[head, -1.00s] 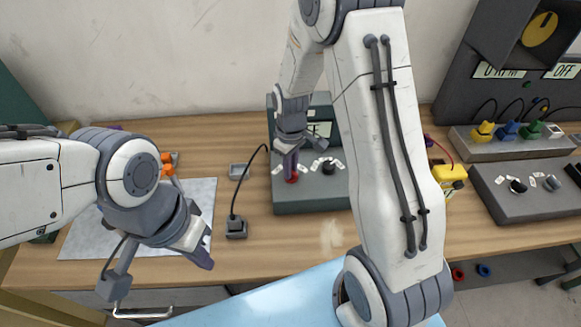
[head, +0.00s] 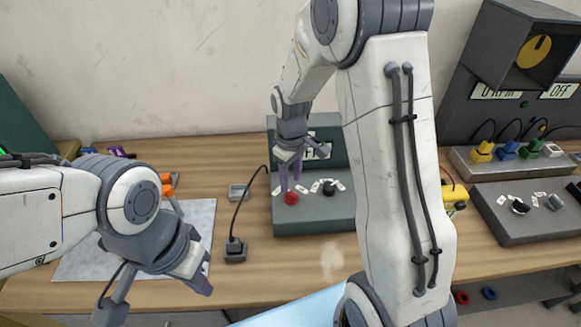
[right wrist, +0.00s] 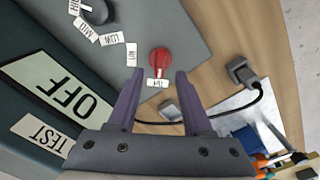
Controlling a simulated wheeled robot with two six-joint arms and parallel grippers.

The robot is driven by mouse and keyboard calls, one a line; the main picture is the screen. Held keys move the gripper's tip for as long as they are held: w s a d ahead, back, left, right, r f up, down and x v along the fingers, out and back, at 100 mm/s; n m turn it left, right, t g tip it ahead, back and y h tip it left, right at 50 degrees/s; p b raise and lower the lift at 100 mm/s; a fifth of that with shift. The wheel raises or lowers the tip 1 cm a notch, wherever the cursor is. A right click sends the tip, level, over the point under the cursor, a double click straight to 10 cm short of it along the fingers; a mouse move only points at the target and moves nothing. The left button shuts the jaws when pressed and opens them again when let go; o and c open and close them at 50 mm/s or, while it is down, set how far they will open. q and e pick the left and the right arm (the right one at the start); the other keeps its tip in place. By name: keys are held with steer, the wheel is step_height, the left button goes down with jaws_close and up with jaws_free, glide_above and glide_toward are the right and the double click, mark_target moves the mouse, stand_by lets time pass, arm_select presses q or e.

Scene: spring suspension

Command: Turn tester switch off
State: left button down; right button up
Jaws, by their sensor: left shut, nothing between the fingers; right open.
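The tester (head: 305,222) is a dark green box with a grey sloped panel. Its red switch knob (head: 291,198) is on the panel's left, and it also shows in the right wrist view (right wrist: 160,60). The knob's ridge seems to point toward the small label (right wrist: 157,83) between my fingers. The tester's display (right wrist: 62,95) reads OFF. My right gripper (head: 291,178) is open just above the knob, apart from it, and also shows in the right wrist view (right wrist: 154,82). My left gripper (head: 202,280) is shut and empty, low at the table's front left.
A black knob (head: 329,188) with several labels is right of the red one. A plug block (head: 235,250) with a cable stands left of the tester. A grey mat (head: 195,222) lies at left. A second machine (head: 520,215) with colored plugs stands at right.

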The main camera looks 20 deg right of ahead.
mark_target(290, 192)
step_height(290, 192, up, 6)
steer(key=shift+b, duration=0.3)
stand_by(0.3)
steer(key=s+a+r, duration=0.4)
steer(key=s+a, duration=0.7)
steer(key=s+a+n+y, duration=0.1)
steer(key=s+a, duration=0.2)
steer(key=s, duration=0.9)
steer(key=shift+s+a+f, duration=0.15)
steer(key=shift+s+f, duration=0.05)
steer(key=shift+s, duration=0.2)
